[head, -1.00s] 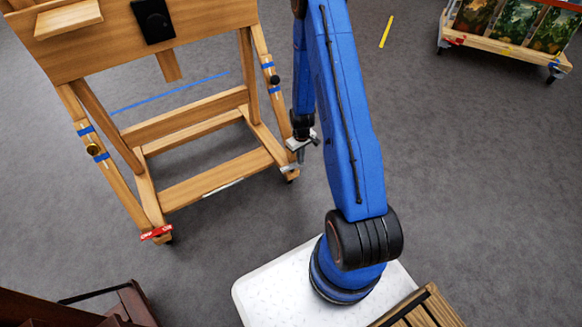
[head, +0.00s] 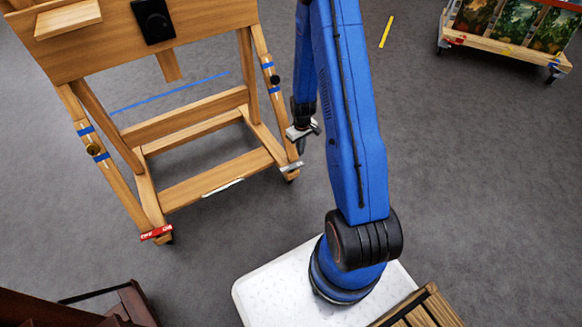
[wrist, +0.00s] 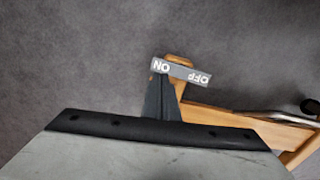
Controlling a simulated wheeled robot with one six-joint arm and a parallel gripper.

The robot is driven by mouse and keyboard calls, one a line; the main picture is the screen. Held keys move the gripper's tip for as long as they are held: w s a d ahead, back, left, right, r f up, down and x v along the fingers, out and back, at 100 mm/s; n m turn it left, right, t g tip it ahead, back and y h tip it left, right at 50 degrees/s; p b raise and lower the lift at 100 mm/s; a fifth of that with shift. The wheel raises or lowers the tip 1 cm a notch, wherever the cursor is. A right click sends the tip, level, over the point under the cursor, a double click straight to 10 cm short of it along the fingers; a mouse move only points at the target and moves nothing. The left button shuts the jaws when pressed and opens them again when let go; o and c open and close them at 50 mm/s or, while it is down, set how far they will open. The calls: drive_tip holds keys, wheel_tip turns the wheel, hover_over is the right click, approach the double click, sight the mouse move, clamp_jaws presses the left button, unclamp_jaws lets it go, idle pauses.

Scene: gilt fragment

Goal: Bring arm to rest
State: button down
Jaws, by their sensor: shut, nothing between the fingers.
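My blue arm rises from its base and bends over to my gripper (head: 301,148), which points down near the right front foot of the wooden easel (head: 215,180). The gripper is shut and empty. In the wrist view my gripper's closed dark fingers (wrist: 161,100) overlap a grey plate marked ON and OFF (wrist: 190,75); I cannot tell from that view whether they touch it. In the head view the grey plate (head: 291,167) sits on the easel's foot, just below and left of the fingertips, with a small gap showing.
A red plate (head: 157,233) is on the easel's left front foot. A wooden cart with paintings (head: 507,45) stands at the back right. A slatted wooden thing (head: 425,309) is at the lower right. The grey floor (head: 470,180) on the right is clear.

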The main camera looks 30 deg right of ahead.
drive_tip(key=shift+r, duration=0.45)
drive_tip(key=shift+r, duration=0.1)
drive_tip(key=s+a+r+t, duration=0.1)
drive_tip(key=s+a+r, duration=0.15)
drive_tip(key=r, duration=0.75)
drive_tip(key=s+a+r, duration=0.1)
drive_tip(key=a+r, duration=0.2)
drive_tip(key=r, duration=0.8)
drive_tip(key=s+a+r+t, duration=0.1)
drive_tip(key=s+a+r, duration=0.15)
drive_tip(key=r, duration=0.75)
drive_tip(key=s+a+r+t, duration=0.1)
drive_tip(key=s+a+r, duration=0.3)
drive_tip(key=s+r, duration=0.4)
drive_tip(key=s+a+r+m+t, duration=0.1)
drive_tip(key=s+a+r, duration=0.2)
drive_tip(key=s+r, duration=0.5)
drive_tip(key=s, duration=0.8)
drive_tip(key=shift+s+a+r+m+t, duration=0.15)
drive_tip(key=shift+a+r+m+t, duration=0.15)
drive_tip(key=shift+a+r+t, duration=0.1)
